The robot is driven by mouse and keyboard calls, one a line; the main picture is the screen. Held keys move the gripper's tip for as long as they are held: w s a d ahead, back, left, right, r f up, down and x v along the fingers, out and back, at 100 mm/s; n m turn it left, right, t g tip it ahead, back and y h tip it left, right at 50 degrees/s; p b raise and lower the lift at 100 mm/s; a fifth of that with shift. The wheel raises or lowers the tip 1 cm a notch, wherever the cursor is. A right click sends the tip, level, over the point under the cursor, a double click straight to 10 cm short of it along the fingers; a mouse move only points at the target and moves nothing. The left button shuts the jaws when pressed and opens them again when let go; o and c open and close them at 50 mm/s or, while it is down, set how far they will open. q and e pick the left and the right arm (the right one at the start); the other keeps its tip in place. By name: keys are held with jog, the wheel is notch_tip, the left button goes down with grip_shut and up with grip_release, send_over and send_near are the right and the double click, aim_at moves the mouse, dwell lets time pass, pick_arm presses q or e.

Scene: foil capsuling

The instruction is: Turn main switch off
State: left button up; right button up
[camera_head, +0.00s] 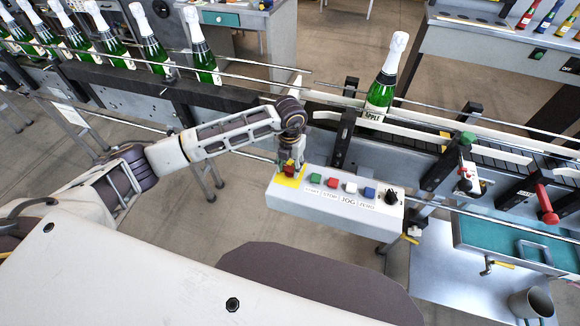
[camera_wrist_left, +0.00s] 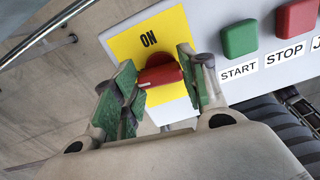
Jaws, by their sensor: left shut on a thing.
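The main switch is a red rotary knob (camera_wrist_left: 160,75) on a yellow plate (camera_wrist_left: 165,33) marked ON, at the left end of the white control box (camera_head: 330,208). In the head view the red knob (camera_head: 289,169) shows just below my left gripper (camera_head: 293,163). In the left wrist view my left gripper (camera_wrist_left: 158,80) has its green-padded fingers on either side of the knob, shut on it. The knob's handle lies nearly sideways in that view, slightly tilted. The lower part of the plate is partly hidden by the fingers. My right gripper is out of view.
Right of the switch are a green START button (camera_head: 316,179), a red STOP button (camera_head: 333,183), a white and a blue button, and a black dial (camera_head: 391,196). The conveyor runs behind the box, with a bottle (camera_head: 386,85) on it and several more at left.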

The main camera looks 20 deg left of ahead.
aim_at(290, 167)
pick_arm(q)
jog(key=shift+n, duration=0.6)
jog(key=o, duration=1)
jog(key=shift+r, duration=6)
